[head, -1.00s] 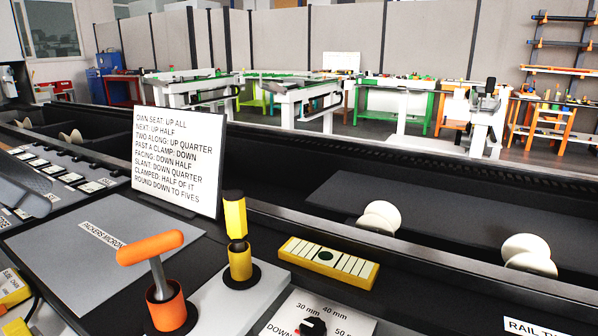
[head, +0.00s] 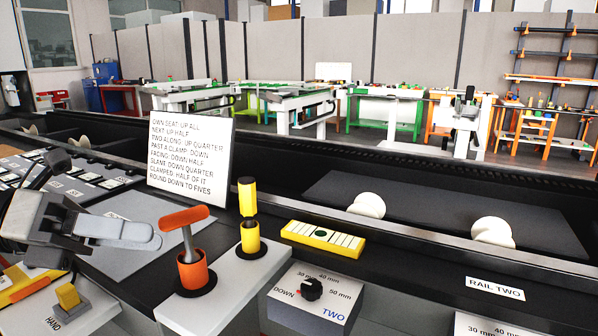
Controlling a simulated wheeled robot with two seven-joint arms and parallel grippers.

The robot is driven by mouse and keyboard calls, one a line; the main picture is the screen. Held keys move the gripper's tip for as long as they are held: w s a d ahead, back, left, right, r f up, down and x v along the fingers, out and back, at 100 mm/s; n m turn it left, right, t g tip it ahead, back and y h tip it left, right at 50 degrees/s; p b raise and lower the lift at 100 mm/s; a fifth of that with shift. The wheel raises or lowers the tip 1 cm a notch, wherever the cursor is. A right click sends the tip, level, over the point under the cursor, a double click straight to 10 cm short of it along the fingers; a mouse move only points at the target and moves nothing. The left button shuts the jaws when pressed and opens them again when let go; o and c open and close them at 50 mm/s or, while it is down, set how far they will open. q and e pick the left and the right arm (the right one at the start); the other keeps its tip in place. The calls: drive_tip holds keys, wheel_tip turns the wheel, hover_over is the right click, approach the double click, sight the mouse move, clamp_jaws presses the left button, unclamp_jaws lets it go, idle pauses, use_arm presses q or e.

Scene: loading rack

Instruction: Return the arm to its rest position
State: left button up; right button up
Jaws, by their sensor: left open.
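My left gripper (head: 138,238) comes in from the left edge, over the grey panel and to the left of the orange T-handle (head: 187,235). Its jaws are open, nothing shows between them, and a clear gap separates it from the T-handle. Part of it overlaps the view of the label tiles behind. My right gripper is out of view.
A yellow-and-black lever (head: 248,215) stands right of the T-handle, before an upright white sign (head: 191,150).

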use_arm(q)
drive_tip(key=w+d+f+n+t+y+p, duration=0.15)
drive_tip(key=f+n+t+y, duration=0.25)
drive_tip(key=f+n+t, duration=0.75)
drive_tip(key=w+f+n+t+y, duration=0.3)
drive_tip(key=f+n, duration=0.4)
drive_tip(key=n, duration=1.2)
drive_tip(key=s+d+f+n+g+y, duration=0.2)
drive_tip(key=s+d+f+n+g, duration=0.1)
drive_tip(key=f, duration=0.6)
drive_tip(key=s+d+f+n+g+y, duration=0.2)
drive_tip(key=s+d+f+n+g, duration=0.1)
drive_tip(key=s+f+n+g, duration=0.2)
drive_tip(key=s+f+n, duration=0.2)
drive_tip(key=s+f, duration=0.2)
drive_tip(key=shift+s+d, duration=0.3)
drive_tip(key=shift+d, duration=0.1)
